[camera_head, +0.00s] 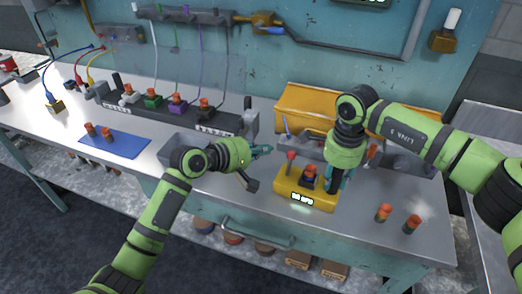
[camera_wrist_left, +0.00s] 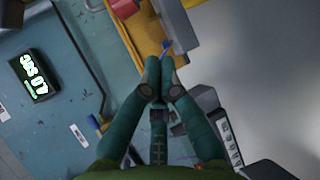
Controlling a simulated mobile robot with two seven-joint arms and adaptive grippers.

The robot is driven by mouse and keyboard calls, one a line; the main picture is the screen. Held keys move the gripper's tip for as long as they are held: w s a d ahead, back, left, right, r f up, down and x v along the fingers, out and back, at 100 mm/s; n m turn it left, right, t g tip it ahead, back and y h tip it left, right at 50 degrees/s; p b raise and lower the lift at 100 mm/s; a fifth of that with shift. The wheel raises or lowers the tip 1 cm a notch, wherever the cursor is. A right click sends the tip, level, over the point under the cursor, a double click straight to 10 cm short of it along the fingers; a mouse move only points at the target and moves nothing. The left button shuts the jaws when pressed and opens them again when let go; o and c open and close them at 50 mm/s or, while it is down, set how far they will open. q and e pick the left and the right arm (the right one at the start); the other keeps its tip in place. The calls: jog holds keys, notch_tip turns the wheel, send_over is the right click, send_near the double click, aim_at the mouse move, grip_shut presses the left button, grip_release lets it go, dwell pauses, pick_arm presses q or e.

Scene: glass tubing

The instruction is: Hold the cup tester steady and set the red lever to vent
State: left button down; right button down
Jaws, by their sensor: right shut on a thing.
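The cup tester is a yellow box (camera_head: 292,193) with a lit display on its front, standing on the bench right of centre. A red-topped lever (camera_head: 290,156) stands upright at its back left. A dark cup with an orange-red top (camera_head: 310,171) sits on it. My right gripper (camera_head: 338,186) points down at the tester's right side and is shut on it; the contact is partly hidden. My left gripper (camera_head: 267,149) is left of the lever, apart from it, pointing right. In the left wrist view its fingertips (camera_wrist_left: 160,72) are together with nothing visible between them.
Two orange-topped pieces (camera_head: 398,219) stand right of the tester. A grey tray (camera_head: 185,147) lies behind my left arm. A yellow bin (camera_head: 300,105) stands behind the tester. A blue mat (camera_head: 115,143) and a dark rack (camera_head: 165,116) are at left.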

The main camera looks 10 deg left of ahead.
aim_at(289, 164)
pick_arm(q)
jog(key=x, duration=0.6)
jog(key=shift+w+d+f, duration=0.15)
jog(key=shift+w+d, duration=0.05)
jog(key=shift+d, duration=0.1)
jog(key=shift+s+d+r, duration=0.1)
jog(key=shift+s+r, duration=0.1)
jog(key=shift+s, duration=0.25)
jog(key=shift+s+r, duration=0.15)
jog(key=shift+s, duration=0.3)
jog(key=shift+s+d+r, duration=0.1)
jog(key=shift+s+r, duration=0.1)
jog(key=shift+s, duration=0.3)
jog(key=shift+s+d+r, duration=0.15)
jog(key=shift+s+r, duration=0.05)
jog(key=shift+s, duration=0.3)
